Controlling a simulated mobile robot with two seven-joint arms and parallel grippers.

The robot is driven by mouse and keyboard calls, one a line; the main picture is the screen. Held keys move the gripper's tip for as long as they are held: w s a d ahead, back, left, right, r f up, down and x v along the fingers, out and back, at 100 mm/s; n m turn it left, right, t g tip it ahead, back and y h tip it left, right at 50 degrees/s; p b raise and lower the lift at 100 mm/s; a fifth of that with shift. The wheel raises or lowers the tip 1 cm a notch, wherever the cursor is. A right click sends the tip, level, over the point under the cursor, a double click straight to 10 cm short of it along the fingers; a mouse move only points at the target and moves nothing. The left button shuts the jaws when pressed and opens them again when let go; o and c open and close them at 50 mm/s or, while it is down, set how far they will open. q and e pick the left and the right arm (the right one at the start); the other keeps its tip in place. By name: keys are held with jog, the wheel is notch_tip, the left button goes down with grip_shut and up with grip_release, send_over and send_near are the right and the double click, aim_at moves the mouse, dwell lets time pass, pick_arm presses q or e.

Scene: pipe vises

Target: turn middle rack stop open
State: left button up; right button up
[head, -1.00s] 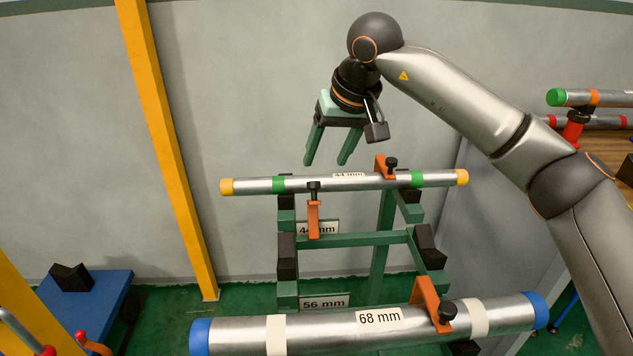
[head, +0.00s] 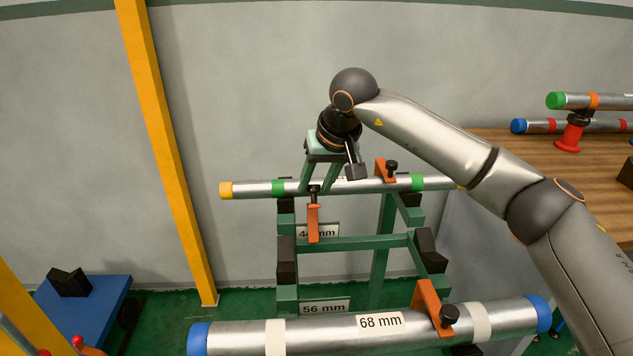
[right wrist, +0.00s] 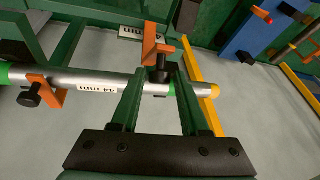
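An orange stop (head: 313,222) with a black knob (head: 314,190) is at the front left of the green rack, its plate hanging down below the knob. The same stop (right wrist: 151,42) and knob (right wrist: 160,75) show in the right wrist view. My right gripper (head: 316,186) is open, pointing down, with its green fingers apart on either side of the knob. Whether they touch it I cannot tell. A second orange stop (head: 384,169) stands upright by the 44 mm pipe (head: 250,188). A third stop (head: 427,301) is at the 68 mm pipe (head: 350,330). My left gripper is out of view.
The 44 mm pipe runs right behind or beside the fingers. Plates reading 44 mm (head: 322,231) and 56 mm (head: 325,305) are on the rack. A yellow post (head: 168,150) stands left. A wooden table (head: 500,150) with pipes is at the right.

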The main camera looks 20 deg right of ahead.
grip_shut()
dwell(1.0)
